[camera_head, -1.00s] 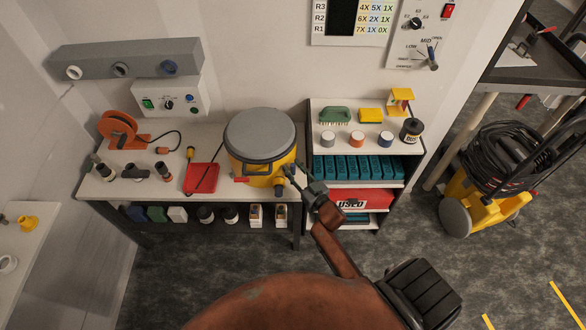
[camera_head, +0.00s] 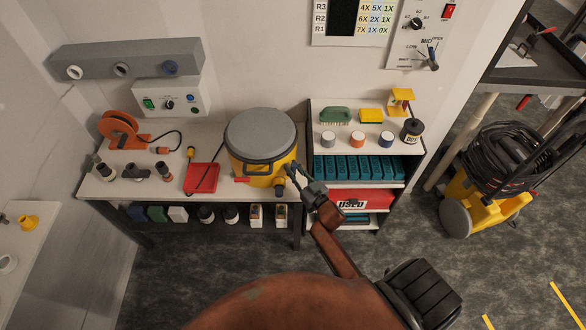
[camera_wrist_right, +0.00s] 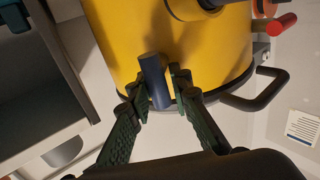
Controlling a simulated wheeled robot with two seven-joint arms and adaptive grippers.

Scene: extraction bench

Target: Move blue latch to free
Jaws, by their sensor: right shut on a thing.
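The yellow canister (camera_head: 262,173) with a grey lid (camera_head: 260,134) stands on the left bench. The blue latch (camera_wrist_right: 154,82) is a short dark-blue bar on the canister's side, seen in the right wrist view between my right fingertips. My right gripper (camera_head: 290,172) reaches the canister's right side, and it also shows in the right wrist view (camera_wrist_right: 160,90), shut on the blue latch. In the head view the latch is mostly hidden by the fingers. A red latch (camera_head: 241,180) sits at the canister's front left, also seen in the right wrist view (camera_wrist_right: 282,25). My left gripper is not in view.
A dark handle (camera_wrist_right: 257,92) curves out from the canister near my fingers. A shelf unit (camera_head: 313,190) with teal items and a red box stands close on the right. A red dustpan-like piece (camera_head: 202,178) lies left of the canister. Open floor lies in front.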

